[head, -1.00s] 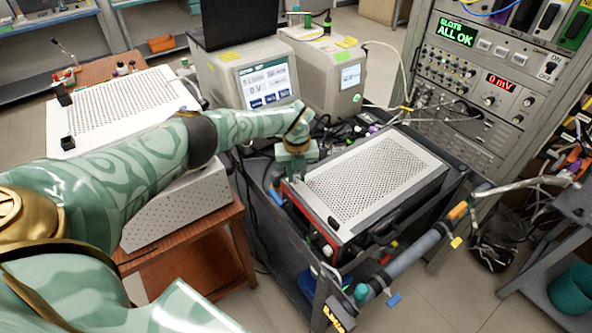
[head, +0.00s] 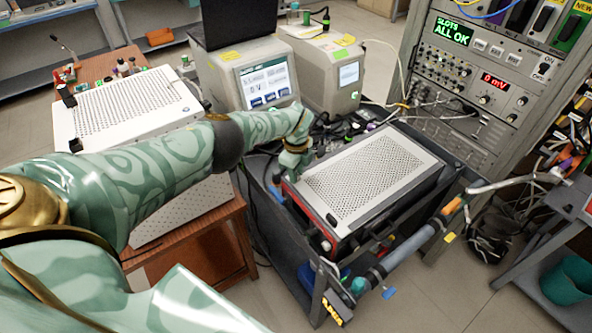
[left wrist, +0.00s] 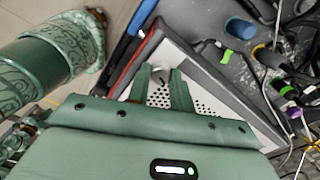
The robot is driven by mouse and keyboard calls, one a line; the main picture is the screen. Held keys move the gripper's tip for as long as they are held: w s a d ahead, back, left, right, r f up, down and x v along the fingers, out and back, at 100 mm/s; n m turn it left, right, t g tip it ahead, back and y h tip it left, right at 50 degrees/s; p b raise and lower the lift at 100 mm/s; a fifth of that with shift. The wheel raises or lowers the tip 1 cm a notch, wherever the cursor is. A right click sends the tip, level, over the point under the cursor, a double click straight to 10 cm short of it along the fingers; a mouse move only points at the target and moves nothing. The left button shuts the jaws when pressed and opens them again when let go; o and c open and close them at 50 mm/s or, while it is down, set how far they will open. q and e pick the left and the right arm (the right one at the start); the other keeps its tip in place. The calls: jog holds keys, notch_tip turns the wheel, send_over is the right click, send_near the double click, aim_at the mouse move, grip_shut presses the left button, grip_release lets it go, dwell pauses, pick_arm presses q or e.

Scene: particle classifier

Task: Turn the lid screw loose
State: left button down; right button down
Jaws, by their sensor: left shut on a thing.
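The instrument box has a light grey lid (head: 428,161) with a perforated panel and sits on the dark cart. My left gripper (head: 291,172) points down at the lid's back left corner. The gripper is shut on this lid screw. In the head view the screw is hidden behind the gripper.
Two grey instruments with screens (head: 262,76) stand behind the box. A rack with lit displays (head: 480,90) is at the right. Cables and small coloured parts lie behind the box. Another perforated box (head: 135,105) is on the wooden table at left.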

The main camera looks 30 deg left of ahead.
pick_arm(q)
jog(key=shift+n, duration=0.7)
jog(key=c, duration=1.2)
grip_release()
jog(key=shift+c, duration=0.2)
jog(key=shift+r, duration=0.1)
notch_tip(320, 180, up, 16)
jog(key=p, duration=0.9)
